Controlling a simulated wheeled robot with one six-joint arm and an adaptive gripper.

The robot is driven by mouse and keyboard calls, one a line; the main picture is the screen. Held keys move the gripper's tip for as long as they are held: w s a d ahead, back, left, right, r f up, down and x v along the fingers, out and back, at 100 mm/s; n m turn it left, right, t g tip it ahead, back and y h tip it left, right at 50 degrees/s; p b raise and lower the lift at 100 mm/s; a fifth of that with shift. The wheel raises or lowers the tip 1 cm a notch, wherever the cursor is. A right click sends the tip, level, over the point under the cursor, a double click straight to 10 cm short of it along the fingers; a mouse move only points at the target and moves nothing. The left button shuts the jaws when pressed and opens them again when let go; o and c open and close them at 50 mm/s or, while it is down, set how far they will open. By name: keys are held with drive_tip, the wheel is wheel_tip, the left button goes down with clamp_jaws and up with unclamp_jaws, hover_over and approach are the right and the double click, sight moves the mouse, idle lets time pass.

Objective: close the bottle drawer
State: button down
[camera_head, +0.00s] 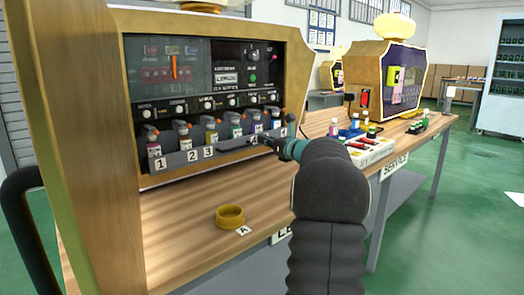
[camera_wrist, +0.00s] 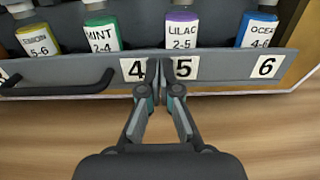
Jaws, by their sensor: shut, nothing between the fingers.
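The bottle drawer's grey front (camera_head: 222,152) carries number labels and spans the lower part of the perfume machine. It also fills the upper part of the wrist view (camera_wrist: 215,69). Several labelled bottles (camera_head: 183,137) stand behind the front, including mint (camera_wrist: 101,31) and lilac (camera_wrist: 181,29). The drawer's dark bar handle (camera_wrist: 62,89) is at left in the wrist view. My gripper (camera_wrist: 160,75) is shut and empty, its fingertips overlapping the front between labels 4 and 5. They are at or very near it; contact is unclear. In the head view my gripper (camera_head: 262,139) reaches the drawer's right part.
A yellow ring-shaped dish (camera_head: 230,216) and a card marked A (camera_head: 243,231) are on the wooden counter (camera_head: 180,220) below the drawer. A white tray with red items (camera_head: 368,148) and small bottles stand to the right. A second machine (camera_head: 385,80) stands behind them.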

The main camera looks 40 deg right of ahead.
drive_tip(key=shift+w+a+p, duration=0.15)
drive_tip(key=shift+w+p, duration=0.7)
drive_tip(key=shift+w, duration=1.25)
drive_tip(key=shift+w+a+p, duration=0.15)
drive_tip(key=shift+w+p, duration=0.7)
drive_tip(key=shift+w, duration=1.25)
drive_tip(key=shift+s+f+b, duration=0.1)
drive_tip(key=shift+s+b, duration=0.35)
drive_tip(key=shift+s, duration=0.2)
drive_tip(key=s+b, duration=0.1)
drive_tip(key=s, duration=0.2)
drive_tip(key=s+b, duration=0.1)
drive_tip(key=s, duration=0.3)
drive_tip(key=s+d+b, duration=0.1)
drive_tip(key=s, duration=0.2)
drive_tip(key=shift+s, duration=0.4)
drive_tip(key=shift+s, duration=0.1)
